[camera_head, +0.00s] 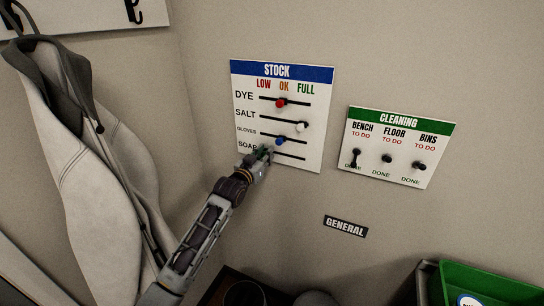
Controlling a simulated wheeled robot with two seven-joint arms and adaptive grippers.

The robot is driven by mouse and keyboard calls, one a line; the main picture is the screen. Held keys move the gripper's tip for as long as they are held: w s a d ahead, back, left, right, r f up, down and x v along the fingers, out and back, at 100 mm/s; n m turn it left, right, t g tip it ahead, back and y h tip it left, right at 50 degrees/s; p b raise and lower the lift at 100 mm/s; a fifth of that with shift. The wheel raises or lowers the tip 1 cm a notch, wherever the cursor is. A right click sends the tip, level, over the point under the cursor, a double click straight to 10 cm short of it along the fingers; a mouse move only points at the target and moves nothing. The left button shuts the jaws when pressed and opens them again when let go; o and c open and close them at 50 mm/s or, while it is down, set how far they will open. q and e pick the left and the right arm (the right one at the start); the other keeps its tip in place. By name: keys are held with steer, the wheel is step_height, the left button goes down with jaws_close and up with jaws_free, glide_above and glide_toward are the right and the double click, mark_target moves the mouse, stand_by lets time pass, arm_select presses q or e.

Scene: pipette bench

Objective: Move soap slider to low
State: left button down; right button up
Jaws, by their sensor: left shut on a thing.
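The white STOCK board (314,150) with a blue header hangs on the wall. Its columns read LOW, OK and FULL, with slots for dye, salt, gloves and soap. My left gripper (262,156) is at the left part of the bottom soap slot (292,156), shut on the soap slider. The slider is mostly hidden by the fingers; a small dark green part (263,150) shows, near the LOW end. My right gripper is out of view.
The red dye knob (281,103) and blue gloves knob (280,141) sit mid-slot; the white salt knob (301,125) is at the right. A CLEANING board (435,151) hangs at right. A coat (75,160) hangs left. A green bin (490,282) stands lower right.

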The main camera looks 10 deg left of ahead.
arm_select(q)
steer(key=shift+w+a+f, duration=0.1)
steer(key=shift+w+a, duration=0.2)
steer(key=shift+a, duration=0.5)
steer(key=c, duration=1.3)
jaws_free()
steer(key=shift+a, duration=0.15)
steer(key=shift+s, duration=0.15)
steer(key=v, duration=1.1)
steer(key=shift+s+a, duration=0.15)
steer(key=shift+s, duration=0.15)
